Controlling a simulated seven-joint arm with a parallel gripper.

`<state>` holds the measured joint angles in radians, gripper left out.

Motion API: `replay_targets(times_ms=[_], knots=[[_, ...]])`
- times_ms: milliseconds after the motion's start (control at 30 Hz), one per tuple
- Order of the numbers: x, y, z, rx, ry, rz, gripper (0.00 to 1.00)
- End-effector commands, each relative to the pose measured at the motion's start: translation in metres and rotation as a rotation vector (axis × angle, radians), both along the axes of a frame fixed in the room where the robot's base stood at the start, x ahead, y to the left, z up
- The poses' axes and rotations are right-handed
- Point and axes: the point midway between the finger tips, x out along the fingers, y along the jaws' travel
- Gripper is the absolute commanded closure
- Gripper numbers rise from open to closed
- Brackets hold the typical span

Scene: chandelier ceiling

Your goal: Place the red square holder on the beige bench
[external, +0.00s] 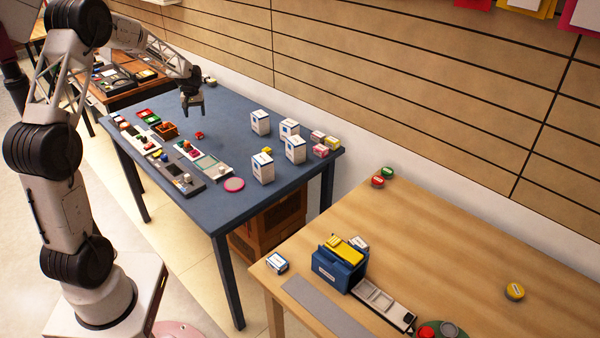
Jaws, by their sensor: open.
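The beige bench (450,235) is the light wood-topped table at the lower right. A small red piece (199,135) lies on the blue-grey table (225,110), and a red square tray (144,114) sits near that table's left edge. I cannot tell which of these is the red square holder. My gripper (191,109) is open and points down above the blue-grey table, over the area around the small red piece. It is apart from the things below, and nothing shows between its fingers.
An orange-brown holder (166,130) stands left of the small red piece. Several white boxes (263,167) stand on the right of the blue-grey table. On the bench are a blue bin (340,268), a grey strip (325,308) and several round pieces. The bench's middle is clear.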

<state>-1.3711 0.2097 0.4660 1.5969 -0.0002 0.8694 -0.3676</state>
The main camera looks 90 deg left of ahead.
Motion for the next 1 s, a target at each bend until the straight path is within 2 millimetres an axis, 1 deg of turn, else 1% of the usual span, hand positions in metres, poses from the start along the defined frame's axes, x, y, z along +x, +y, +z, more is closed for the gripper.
replay_targets(times_ms=[100, 267, 767, 833, 1000], knots=[[0.000, 0.000, 0.011, 0.001, 0.000, 0.000, 0.31], [0.000, 0.000, 0.017, 0.000, 0.000, 0.000, 0.31], [0.000, 0.000, 0.017, 0.000, 0.000, 0.000, 0.31], [0.000, 0.000, 0.017, 0.000, 0.000, 0.000, 0.33], [0.000, 0.000, 0.017, 0.000, 0.000, 0.000, 0.33]])
